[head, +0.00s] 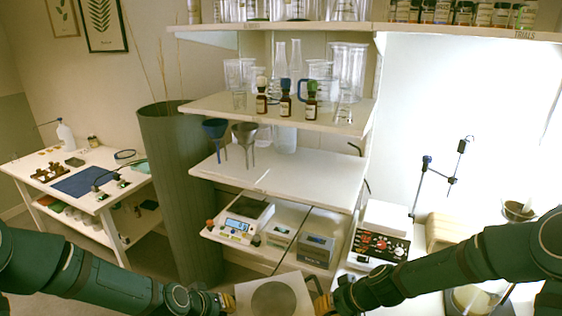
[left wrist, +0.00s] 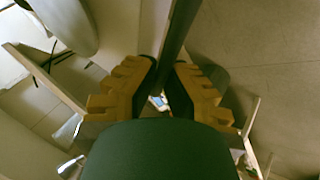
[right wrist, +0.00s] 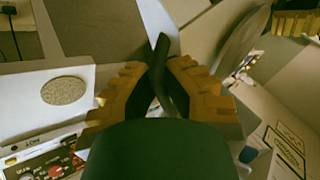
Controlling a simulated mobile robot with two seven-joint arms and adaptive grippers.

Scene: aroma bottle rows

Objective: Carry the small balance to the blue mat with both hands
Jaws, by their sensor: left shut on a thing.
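The small balance (head: 248,292), a pale square body with a round grey pan, is at the bottom middle of the head view, cut by the lower edge. My left gripper (head: 228,302) is shut on its left side and my right gripper (head: 323,303) on its right side. A dark strip runs between the left fingers (left wrist: 166,75) and another between the right fingers (right wrist: 158,75). Part of the pan shows in both wrist views. The balance's front is out of sight. The blue mat (head: 86,181) lies on the white table at the left.
The white side table (head: 128,156) also bears a brown rack, cables and a bottle. A tall grey-green planter (head: 180,200) stands between it and the shelves. Another balance (head: 240,228) sits on the lower shelf. A control-panel device (head: 380,245) is at the right.

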